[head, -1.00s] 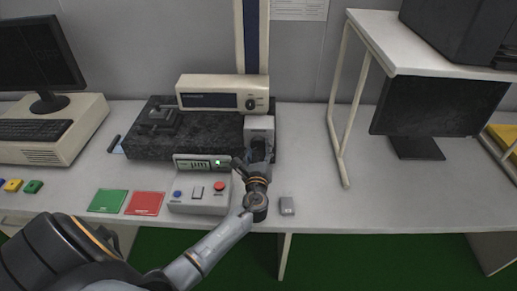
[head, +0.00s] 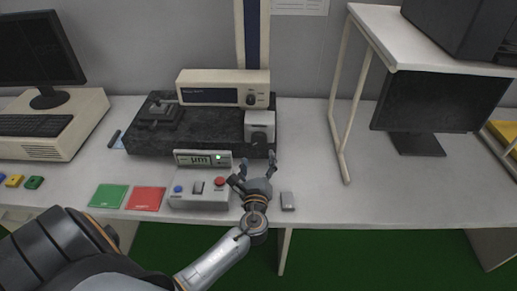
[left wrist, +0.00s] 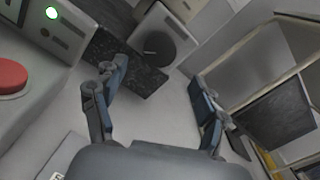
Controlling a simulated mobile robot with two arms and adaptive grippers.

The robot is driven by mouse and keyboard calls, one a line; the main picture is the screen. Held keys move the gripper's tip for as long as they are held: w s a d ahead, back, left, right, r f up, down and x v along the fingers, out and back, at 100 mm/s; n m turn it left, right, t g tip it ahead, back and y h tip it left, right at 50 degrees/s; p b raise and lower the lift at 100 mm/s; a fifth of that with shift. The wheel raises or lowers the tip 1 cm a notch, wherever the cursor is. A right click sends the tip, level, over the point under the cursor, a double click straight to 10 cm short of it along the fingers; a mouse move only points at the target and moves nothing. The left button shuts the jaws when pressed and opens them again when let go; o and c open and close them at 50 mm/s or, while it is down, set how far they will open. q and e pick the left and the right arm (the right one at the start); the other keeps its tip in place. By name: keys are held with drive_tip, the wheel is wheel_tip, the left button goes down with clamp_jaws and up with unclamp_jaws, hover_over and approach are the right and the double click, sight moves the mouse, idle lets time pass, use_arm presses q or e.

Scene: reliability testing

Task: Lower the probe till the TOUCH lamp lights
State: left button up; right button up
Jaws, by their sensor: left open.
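The measuring stand's pale carriage (head: 260,122) hangs at the right end of the black granite block (head: 140,142). Its dark round knob shows in the left wrist view (left wrist: 152,48). I cannot make out the probe tip. I cannot read the lamp's label. My left gripper (head: 255,172) is open and empty, in front of and apart from the carriage knob, right of the control box.
A green card (head: 108,197) and a red card (head: 146,199) lie left of the control box. A white shelf frame (head: 345,120) stands further right. The table between block and frame is clear.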

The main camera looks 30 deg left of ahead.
use_arm(q)
drive_tip(key=v, duration=0.4)
drive_tip(key=shift+s, duration=0.1)
idle(1.8)
